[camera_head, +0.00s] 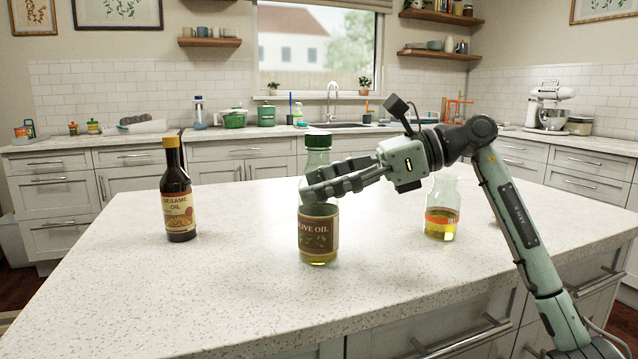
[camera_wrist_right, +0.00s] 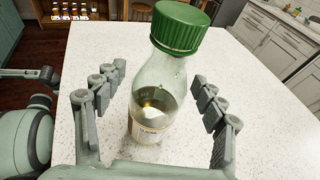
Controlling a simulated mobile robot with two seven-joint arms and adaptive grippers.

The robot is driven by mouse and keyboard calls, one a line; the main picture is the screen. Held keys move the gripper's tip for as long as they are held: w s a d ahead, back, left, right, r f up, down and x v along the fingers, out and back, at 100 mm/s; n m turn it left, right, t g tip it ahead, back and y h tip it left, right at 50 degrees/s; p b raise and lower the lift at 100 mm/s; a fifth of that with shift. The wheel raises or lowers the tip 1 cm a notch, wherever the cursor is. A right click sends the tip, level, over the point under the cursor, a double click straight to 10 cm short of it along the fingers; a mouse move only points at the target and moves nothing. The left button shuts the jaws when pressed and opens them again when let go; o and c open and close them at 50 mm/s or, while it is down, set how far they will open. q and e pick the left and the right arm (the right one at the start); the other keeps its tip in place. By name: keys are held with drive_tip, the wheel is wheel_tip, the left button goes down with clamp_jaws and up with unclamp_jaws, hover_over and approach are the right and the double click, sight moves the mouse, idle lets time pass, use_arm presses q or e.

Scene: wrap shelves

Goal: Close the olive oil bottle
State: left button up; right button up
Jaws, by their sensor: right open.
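The olive oil bottle (camera_head: 317,240) stands upright on the counter, a clear bottle with a brown label and some yellow-green oil. It also shows in the right wrist view (camera_wrist_right: 158,85). Its green cap (camera_head: 318,141) sits on top of the neck, also large in the right wrist view (camera_wrist_right: 180,27); I cannot tell how tight it is. My right gripper (camera_head: 318,186) is open at the bottle's upper body, below the cap. In the right wrist view its fingers (camera_wrist_right: 160,93) are on either side of the bottle with gaps. My left gripper is not seen.
A dark sesame oil bottle (camera_head: 179,205) with a yellow cap stands to the left. A clear bottle (camera_head: 441,221) with yellow oil stands to the right, partly behind my right arm. The speckled counter (camera_head: 245,280) is otherwise mostly clear.

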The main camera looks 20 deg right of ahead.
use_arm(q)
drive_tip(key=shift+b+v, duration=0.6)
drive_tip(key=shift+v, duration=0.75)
use_arm(e)
drive_tip(key=v, duration=1.2)
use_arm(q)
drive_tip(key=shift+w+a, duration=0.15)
